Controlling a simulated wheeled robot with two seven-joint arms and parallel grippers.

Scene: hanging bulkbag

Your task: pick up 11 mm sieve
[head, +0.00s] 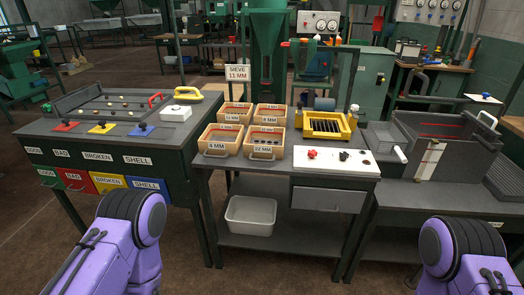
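Several wooden-framed sieves stand in two rows on the middle table. The back left sieve (235,108) has a front label that seems to read 11 MM, though it is small and hard to read. The front left sieve (217,146) seems marked 9 MM, and the front right sieve (263,149) 12 MM. The back right sieve (270,121) has a label I cannot read surely. A sign (237,72) behind them says SIEVE 11 MM. Parts of both my arms show at the bottom left and bottom right, well short of the sieves; neither gripper is in view.
A yellow tray (346,129) with dark slots and a white panel (321,167) with a red knob lie right of the sieves. A white bin (272,222) sits on the lower shelf. The left sorting table (60,135) and a grey machine (400,172) flank the middle table.

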